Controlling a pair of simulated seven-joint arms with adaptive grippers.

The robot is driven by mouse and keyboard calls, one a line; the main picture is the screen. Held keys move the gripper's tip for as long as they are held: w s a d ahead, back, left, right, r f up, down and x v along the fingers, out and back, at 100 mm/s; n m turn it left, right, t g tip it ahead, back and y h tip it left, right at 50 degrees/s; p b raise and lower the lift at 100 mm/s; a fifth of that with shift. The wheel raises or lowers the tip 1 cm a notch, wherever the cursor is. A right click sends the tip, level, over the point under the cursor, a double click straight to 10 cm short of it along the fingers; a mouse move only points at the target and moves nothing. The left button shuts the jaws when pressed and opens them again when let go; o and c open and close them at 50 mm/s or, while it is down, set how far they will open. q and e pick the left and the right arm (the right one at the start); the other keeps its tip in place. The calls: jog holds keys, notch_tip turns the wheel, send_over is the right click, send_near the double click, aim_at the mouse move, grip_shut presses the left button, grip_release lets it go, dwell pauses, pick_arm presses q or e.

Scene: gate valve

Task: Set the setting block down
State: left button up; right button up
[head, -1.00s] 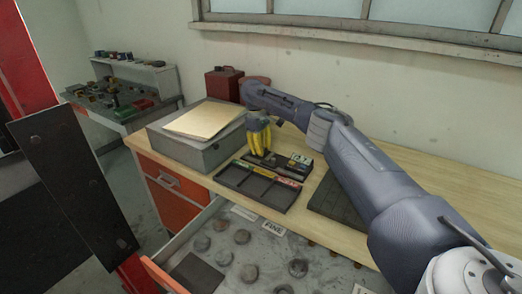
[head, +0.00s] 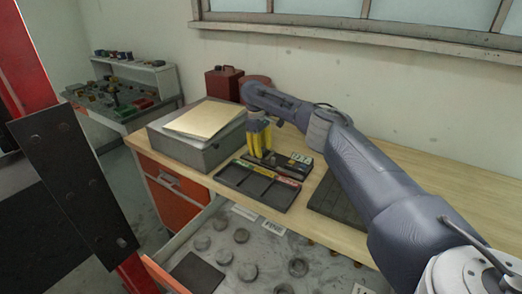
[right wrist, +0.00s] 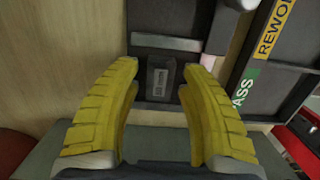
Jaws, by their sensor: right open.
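My right gripper (head: 258,138) points down at the back of the wooden bench, beside the grey box. Its yellow fingers are apart in the right wrist view (right wrist: 160,115). A small dark block with a pale label, which looks like the setting block (right wrist: 162,78), sits between and just beyond the fingertips, on a dark holder (right wrist: 170,15). I see a gap between block and fingers on both sides. In the head view the block is hidden or too small to make out; the dark holder (head: 285,165) shows there. My left gripper is not in view.
A divided black tray (head: 258,190) with coloured labels lies in front of the holder. The grey box (head: 190,150) carries a tan pad. An open drawer (head: 215,270) holds several round parts. A dark bolted plate (head: 75,180) stands at left.

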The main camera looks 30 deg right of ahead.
notch_tip(320, 180, up, 12)
jog(key=w, duration=0.1)
jog(key=shift+w+a, duration=0.15)
jog(key=shift+a, duration=0.2)
